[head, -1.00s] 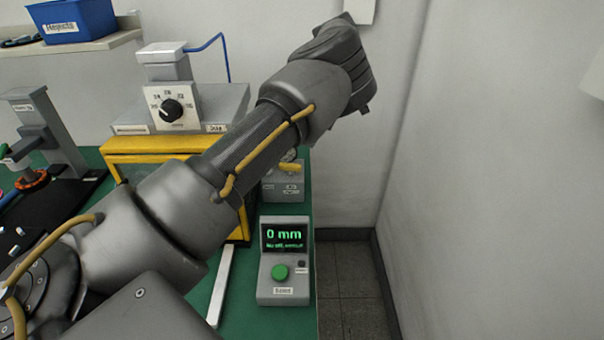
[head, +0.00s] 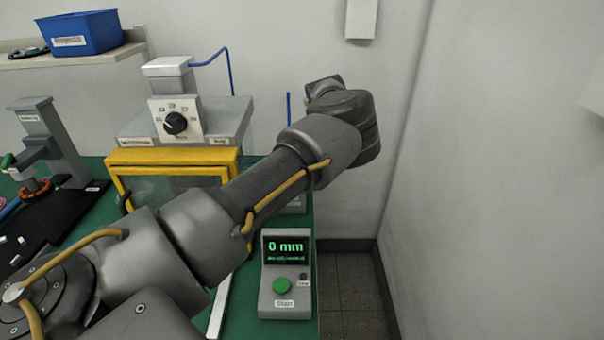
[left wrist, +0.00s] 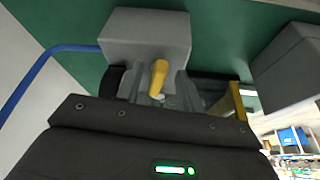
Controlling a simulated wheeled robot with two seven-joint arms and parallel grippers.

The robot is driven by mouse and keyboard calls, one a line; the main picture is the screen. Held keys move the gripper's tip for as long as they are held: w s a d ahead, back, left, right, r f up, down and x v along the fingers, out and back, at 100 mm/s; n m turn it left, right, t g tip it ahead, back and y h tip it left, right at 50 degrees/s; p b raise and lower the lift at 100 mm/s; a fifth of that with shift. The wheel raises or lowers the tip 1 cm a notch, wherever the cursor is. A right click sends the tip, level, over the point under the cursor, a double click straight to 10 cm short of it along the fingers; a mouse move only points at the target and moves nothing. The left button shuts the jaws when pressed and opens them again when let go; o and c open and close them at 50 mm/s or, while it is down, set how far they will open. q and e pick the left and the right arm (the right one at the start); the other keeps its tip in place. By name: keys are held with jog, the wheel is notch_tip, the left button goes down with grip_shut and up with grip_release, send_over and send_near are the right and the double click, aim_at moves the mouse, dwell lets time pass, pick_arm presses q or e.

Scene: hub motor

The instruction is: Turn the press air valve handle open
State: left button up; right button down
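In the left wrist view, the press air valve is a grey block (left wrist: 150,32) with a short yellow handle (left wrist: 158,76) sticking out toward the camera. My left gripper (left wrist: 160,88) shows there with its fingers apart, one on each side of the handle. A gap seems to remain on both sides; I cannot tell whether a finger touches it. In the head view, my left arm crosses from the lower left and hides the handle and most of the valve block. The left fingers are hidden there too. My right gripper is in neither view.
The press (head: 172,115) with a black dial and yellow guard frame (head: 170,157) stands left of my forearm. A gauge box (head: 287,275) reading "0 mm" sits at the green table's right edge. A blue hose (left wrist: 40,62) runs beside the valve. A wall closes off the right.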

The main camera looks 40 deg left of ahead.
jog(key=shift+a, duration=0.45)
